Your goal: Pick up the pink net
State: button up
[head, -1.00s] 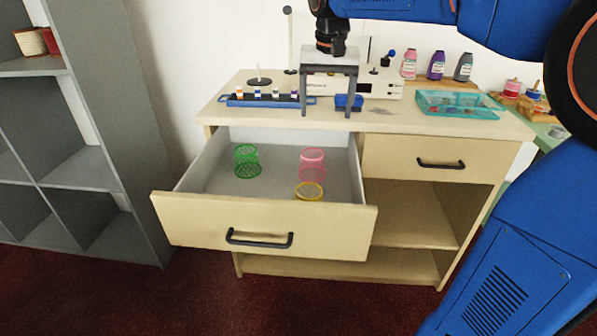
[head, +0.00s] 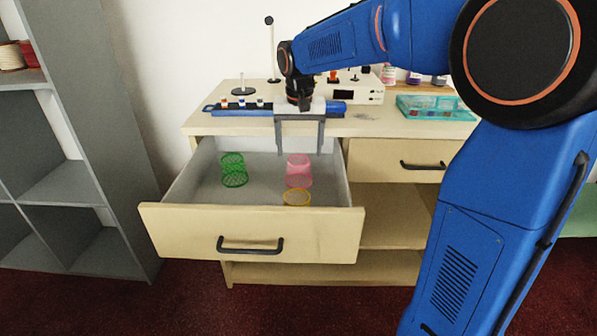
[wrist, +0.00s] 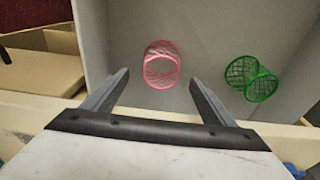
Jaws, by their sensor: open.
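The pink net (head: 298,170) is a small mesh cylinder inside the pulled-out drawer (head: 250,232). It also shows in the wrist view (wrist: 161,64), ahead of and between my open fingers. My gripper (head: 299,150) is open and empty, pointing down above the back part of the drawer. It appears above the pink net and apart from it. In the wrist view my gripper (wrist: 160,80) has its two fingers spread wide, with nothing between them.
A green net (head: 234,170) lies left of the pink one in the drawer. A yellow ring-like net (head: 297,197) is just in front of it. The counter top (head: 375,127) behind holds a blue rack (head: 235,110) and a teal tray (head: 436,107). Grey shelves (head: 75,185) stand at left.

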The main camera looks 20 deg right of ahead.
aim_at(299, 162)
jog(key=shift+w+f, duration=0.15)
jog(key=shift+f, duration=1.35)
jog(key=shift+w+f, duration=0.15)
jog(key=shift+f, duration=1.3)
jog(key=c, duration=1.1)
